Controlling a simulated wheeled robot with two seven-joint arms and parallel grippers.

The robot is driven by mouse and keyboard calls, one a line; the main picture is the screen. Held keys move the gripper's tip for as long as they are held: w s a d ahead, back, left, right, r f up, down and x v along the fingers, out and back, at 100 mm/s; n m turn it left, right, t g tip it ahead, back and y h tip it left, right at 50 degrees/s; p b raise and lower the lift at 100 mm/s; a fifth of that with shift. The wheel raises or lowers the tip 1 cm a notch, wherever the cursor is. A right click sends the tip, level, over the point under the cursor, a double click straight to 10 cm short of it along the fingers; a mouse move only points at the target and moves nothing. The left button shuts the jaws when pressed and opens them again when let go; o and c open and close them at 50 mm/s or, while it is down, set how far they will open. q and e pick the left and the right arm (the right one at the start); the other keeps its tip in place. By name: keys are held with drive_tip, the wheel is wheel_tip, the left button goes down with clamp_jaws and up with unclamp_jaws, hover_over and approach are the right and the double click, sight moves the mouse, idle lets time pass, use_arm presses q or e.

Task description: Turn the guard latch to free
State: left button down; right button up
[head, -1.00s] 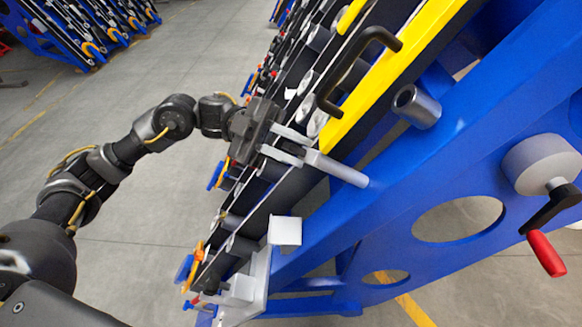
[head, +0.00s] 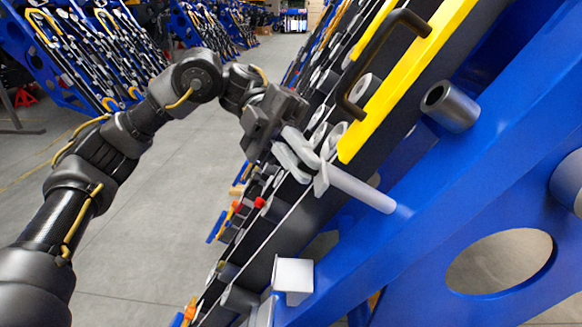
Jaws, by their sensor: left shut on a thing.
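The guard latch (head: 359,189) is a light grey piece with a round rod running down to the right, against the blue frame. It sits just below the end of the yellow guard (head: 390,95), which has a black handle (head: 371,58). My left gripper (head: 297,157) comes in from the left with its pale fingers shut on the latch's upper-left end. The fingers partly hide the gripped part, so its exact angle is hard to read. My right gripper is not in view.
The blue chassis frame (head: 460,200) fills the right side, with a grey tube (head: 451,106) sticking out. A white block (head: 293,278) stands below the latch. Grey floor (head: 150,240) is open at the left, with more chassis rows behind.

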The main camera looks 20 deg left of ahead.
use_arm(q)
drive_tip(key=shift+d+f+m+y, duration=0.1)
drive_tip(key=shift+f+m+y, duration=0.2)
drive_tip(key=shift+f, duration=0.1)
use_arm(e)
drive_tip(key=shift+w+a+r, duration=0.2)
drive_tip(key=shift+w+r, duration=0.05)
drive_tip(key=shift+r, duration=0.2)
use_arm(q)
drive_tip(key=c, duration=1.5)
unclamp_jaws()
drive_tip(key=shift+w, duration=0.15)
drive_tip(key=shift+r+p+v, duration=0.2)
drive_tip(key=shift+p+v, duration=0.25)
drive_tip(key=shift+v, duration=1.4)
drive_tip(key=shift+r+p+v, duration=0.15)
drive_tip(key=shift+p+v, duration=0.25)
drive_tip(key=shift+v, duration=1.4)
drive_tip(key=shift+r+p+v, duration=0.2)
drive_tip(key=shift+p+v, duration=0.25)
drive_tip(key=shift+v, duration=1.4)
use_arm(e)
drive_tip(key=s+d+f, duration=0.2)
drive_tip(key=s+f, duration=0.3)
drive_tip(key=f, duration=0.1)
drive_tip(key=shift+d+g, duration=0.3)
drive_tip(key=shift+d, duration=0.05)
